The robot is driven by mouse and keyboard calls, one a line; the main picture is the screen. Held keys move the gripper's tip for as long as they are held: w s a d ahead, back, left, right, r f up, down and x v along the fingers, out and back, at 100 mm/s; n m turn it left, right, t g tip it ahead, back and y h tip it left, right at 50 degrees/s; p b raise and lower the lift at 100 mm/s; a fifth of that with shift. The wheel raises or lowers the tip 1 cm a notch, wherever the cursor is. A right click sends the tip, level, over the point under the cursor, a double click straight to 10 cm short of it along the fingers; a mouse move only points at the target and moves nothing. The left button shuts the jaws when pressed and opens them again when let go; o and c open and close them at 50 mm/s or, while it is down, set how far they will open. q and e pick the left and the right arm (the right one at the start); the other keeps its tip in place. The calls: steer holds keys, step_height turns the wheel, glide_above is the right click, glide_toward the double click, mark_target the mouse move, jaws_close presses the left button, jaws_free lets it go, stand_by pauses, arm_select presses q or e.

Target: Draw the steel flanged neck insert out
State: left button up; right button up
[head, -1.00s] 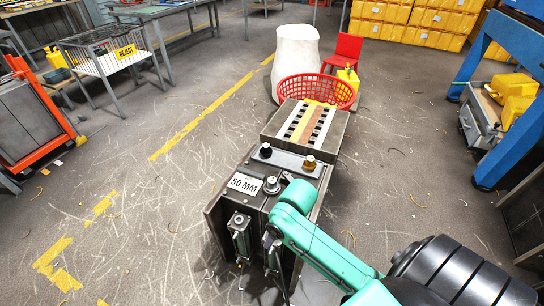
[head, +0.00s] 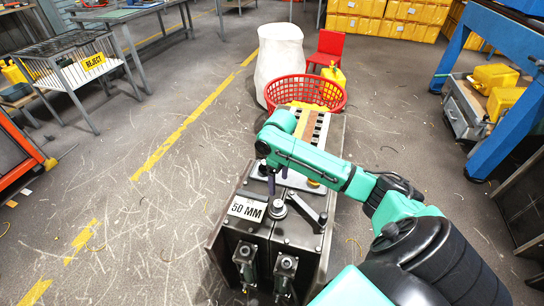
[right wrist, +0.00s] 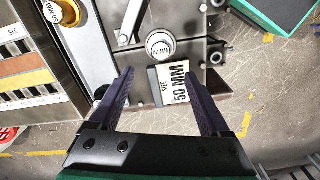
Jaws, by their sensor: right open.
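The steel flanged neck insert (head: 277,209) stands in the top of the grey mould block (head: 232,233), beside the "50 MM" size sign (head: 246,208). In the right wrist view the insert (right wrist: 160,45) shows a round, pale top marked 50 MM. My right gripper (head: 277,182) is above the block, pointing down, open and empty. In the right wrist view its two purple fingers (right wrist: 158,88) lie either side of the sign, with the insert beyond the tips. My left gripper is not in view.
A brass-ringed insert (right wrist: 65,12) sits on the plate near the mould, beside a striped rack (right wrist: 30,78). A lever arm (head: 307,209) lies right of the steel insert. A red basket (head: 305,92) and white sack (head: 279,55) stand behind.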

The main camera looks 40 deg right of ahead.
glide_above(278, 203)
steer(key=f, duration=0.3)
steer(key=f+b, duration=0.1)
steer(key=shift+s+f, duration=0.25)
steer(key=f, duration=0.2)
steer(key=f+b, duration=0.1)
steer(key=f, duration=0.1)
steer(key=shift+w+f, duration=0.2)
steer(key=shift+f, duration=0.1)
step_height(278, 203, down, 3)
steer(key=shift+r+b, duration=0.15)
steer(key=shift+b, duration=0.15)
steer(key=shift+f, duration=0.4)
jaws_close()
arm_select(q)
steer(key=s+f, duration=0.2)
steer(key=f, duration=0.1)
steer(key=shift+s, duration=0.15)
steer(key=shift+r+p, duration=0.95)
arm_select(e)
steer(key=shift+r, duration=0.65)
